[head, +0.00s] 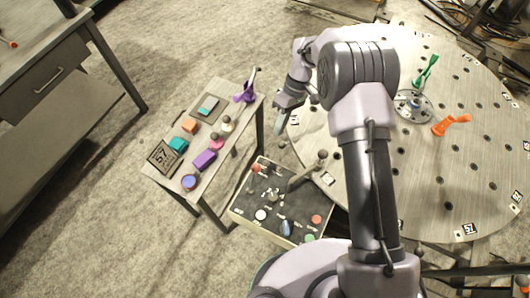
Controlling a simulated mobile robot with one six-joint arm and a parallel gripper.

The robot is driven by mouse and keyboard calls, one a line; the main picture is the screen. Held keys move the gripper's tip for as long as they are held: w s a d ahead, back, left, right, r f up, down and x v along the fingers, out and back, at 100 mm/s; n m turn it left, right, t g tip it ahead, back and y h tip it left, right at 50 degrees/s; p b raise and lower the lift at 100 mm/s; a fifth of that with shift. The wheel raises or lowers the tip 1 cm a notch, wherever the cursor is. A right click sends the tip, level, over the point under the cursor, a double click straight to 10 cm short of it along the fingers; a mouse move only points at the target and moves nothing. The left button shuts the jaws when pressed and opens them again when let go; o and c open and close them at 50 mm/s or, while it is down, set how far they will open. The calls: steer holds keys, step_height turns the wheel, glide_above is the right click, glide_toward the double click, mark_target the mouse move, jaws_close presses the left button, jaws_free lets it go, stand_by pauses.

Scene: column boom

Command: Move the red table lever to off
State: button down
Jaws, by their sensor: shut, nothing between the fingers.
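A small lever with a red knob (256,168) stands at the upper left corner of the dark control panel (240,210). Another small red-tipped item (13,43) shows on the grey desk at the far left; it is too small to tell what it is. I cannot read an on or off mark at either one. My gripper (278,126) points down, shut and empty, above and to the right of the panel's red knob in the picture, apart from it. It hangs between the small side table and the round table.
The panel also carries a tall grey-knobbed lever (322,154), a red button (316,219) and several other controls. The side table (214,174) holds coloured blocks and a purple item (246,92). The round table (470,170) carries green (428,70) and orange (452,124) handles.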

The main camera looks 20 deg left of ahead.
steer(key=s+a+f+b, duration=0.2)
steer(key=s+f+b, duration=0.1)
steer(key=s+f, duration=0.5)
steer(key=shift+a+f, duration=0.1)
stand_by(0.4)
